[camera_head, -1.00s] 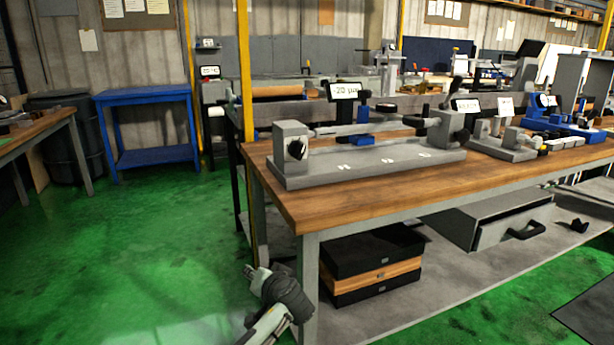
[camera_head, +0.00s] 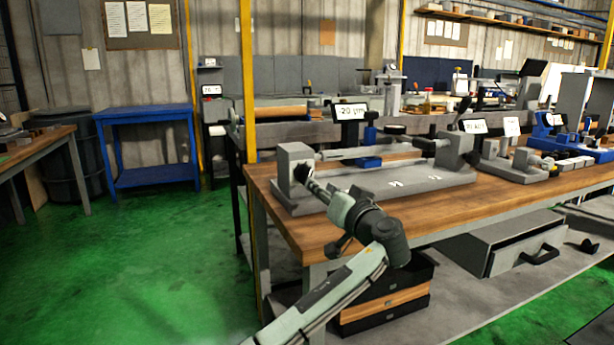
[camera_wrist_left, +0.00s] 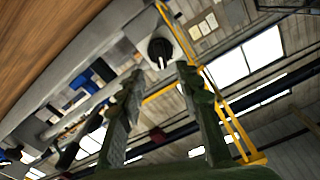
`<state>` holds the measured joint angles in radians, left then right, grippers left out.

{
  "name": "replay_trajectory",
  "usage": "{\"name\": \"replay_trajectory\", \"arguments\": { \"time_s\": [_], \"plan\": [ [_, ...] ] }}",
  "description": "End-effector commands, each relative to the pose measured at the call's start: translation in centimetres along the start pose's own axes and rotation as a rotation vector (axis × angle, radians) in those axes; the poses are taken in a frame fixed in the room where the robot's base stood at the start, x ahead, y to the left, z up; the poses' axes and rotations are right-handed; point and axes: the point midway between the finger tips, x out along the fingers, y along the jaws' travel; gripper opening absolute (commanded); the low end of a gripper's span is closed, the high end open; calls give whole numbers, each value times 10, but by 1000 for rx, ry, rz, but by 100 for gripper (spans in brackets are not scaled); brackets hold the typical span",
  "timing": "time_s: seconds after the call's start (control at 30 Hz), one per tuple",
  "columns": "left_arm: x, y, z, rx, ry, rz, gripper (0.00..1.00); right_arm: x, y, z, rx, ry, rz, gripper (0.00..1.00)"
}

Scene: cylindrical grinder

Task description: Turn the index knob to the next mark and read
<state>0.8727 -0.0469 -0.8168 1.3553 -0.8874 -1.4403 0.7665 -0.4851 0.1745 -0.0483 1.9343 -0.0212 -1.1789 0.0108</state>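The index knob (camera_wrist_left: 160,49) shows in the left wrist view as a round black knob with a pale mark, on the end face of a grey block. In the head view, the grey block (camera_head: 292,152) stands at the left end of the grinder's grey base (camera_head: 415,187), and my left gripper partly hides the knob. My left gripper (camera_head: 312,184) points at the knob from the front. In the wrist view its two fingers (camera_wrist_left: 160,73) are spread, with the knob beyond the gap between their tips. A display (camera_head: 350,111) behind the grinder reads about 20 µm. My right gripper is out of view.
The grinder stands on a wooden bench (camera_head: 268,190). A yellow post (camera_head: 247,80) rises behind the bench's left end. Green floor is clear at left.

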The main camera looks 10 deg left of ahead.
Motion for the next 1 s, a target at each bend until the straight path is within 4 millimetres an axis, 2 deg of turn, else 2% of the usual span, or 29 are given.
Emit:
{"name": "replay_trajectory", "arguments": {
  "time_s": [0.5,0.87,1.0],
  "plan": [
    [69,0,-2,2,1,-2,34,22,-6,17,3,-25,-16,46],
    [76,0,0,1,1,0,34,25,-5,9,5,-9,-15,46],
    [76,0,0,1,0,0,18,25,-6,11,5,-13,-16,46]
  ]
}}
